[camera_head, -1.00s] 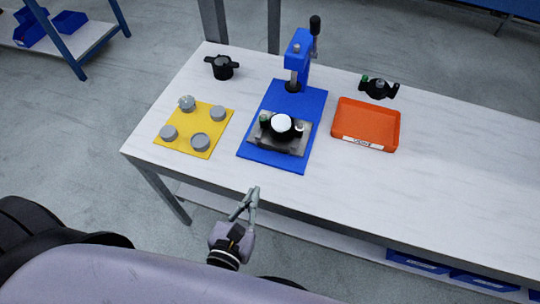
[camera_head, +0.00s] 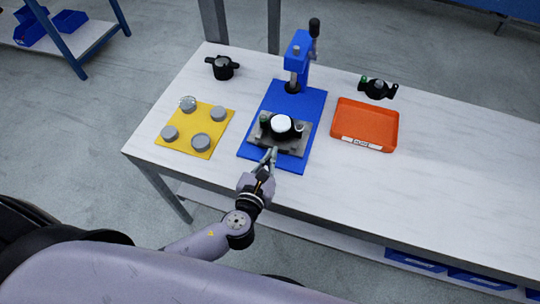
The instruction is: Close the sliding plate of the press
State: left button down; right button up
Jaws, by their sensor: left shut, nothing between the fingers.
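The blue press (camera_head: 298,62) stands at the back of a blue base plate (camera_head: 312,105) on the table. Its grey sliding plate (camera_head: 291,145) sits out toward the front of the base, forward of the press column. A black part with a white round top (camera_head: 281,125) rests on the sliding plate. My left gripper (camera_head: 271,155) is shut and empty, with its fingertips at the front edge of the sliding plate. I cannot tell whether they touch it. My right gripper is not in view.
A yellow mat (camera_head: 184,143) with several grey discs lies to the left. A black part (camera_head: 222,68) stands behind it. An orange tray (camera_head: 365,126) is right of the press, with another black part (camera_head: 378,88) behind it. The table's right side is clear.

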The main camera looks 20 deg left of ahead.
aim_at(282, 123)
pick_arm(q)
jog(key=x, duration=0.3)
jog(key=r+p+x, duration=0.1)
jog(key=x, duration=0.3)
jog(key=r+p+x, duration=0.1)
jog(key=x, duration=0.3)
jog(key=shift+w+d+r, duration=0.1)
jog(key=shift+w+r, duration=0.05)
jog(key=shift+w, duration=0.2)
jog(key=shift+r, duration=0.2)
jog(key=shift+r, duration=0.1)
